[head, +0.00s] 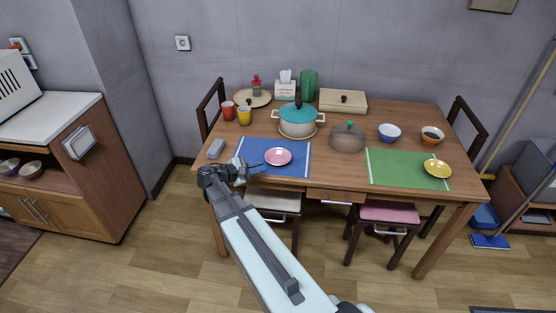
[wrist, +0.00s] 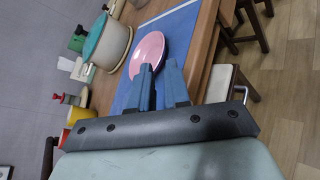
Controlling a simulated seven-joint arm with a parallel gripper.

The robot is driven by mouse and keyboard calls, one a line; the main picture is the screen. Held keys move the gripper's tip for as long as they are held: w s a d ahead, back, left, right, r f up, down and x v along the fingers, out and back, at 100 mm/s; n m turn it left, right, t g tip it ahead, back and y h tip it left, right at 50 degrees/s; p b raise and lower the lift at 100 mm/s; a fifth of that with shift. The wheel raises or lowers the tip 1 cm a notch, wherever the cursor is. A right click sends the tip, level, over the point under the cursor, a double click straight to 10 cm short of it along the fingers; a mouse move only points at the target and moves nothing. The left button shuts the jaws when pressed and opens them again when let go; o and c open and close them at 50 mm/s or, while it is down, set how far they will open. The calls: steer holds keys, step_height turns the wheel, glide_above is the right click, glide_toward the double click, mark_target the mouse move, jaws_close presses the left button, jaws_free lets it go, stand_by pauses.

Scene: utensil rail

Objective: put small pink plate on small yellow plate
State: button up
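The small pink plate (head: 278,156) lies on the blue placemat at the left of the table; it also shows in the wrist view (wrist: 147,50), just beyond my fingertips. The small yellow plate (head: 437,169) lies on the green placemat at the right of the table and is out of the wrist view. My gripper (head: 252,165) is just left of the pink plate, near the table's front edge. In the wrist view its two blue fingers (wrist: 159,66) are apart, with nothing held between them. Whether a fingertip touches the plate's rim, I cannot tell.
Behind the plates stand a teal-lidded pot (head: 298,120), a glass-lidded pan (head: 347,138), a blue bowl (head: 389,132) and an orange bowl (head: 432,135). Red and yellow mugs (head: 244,116) stand at the left. The green placemat (head: 395,170) is mostly bare.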

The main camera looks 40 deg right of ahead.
mark_target(281, 169)
steer(key=x, duration=1.1)
steer(key=shift+d+f, duration=0.1)
steer(key=shift+d, duration=0.1)
jaws_close()
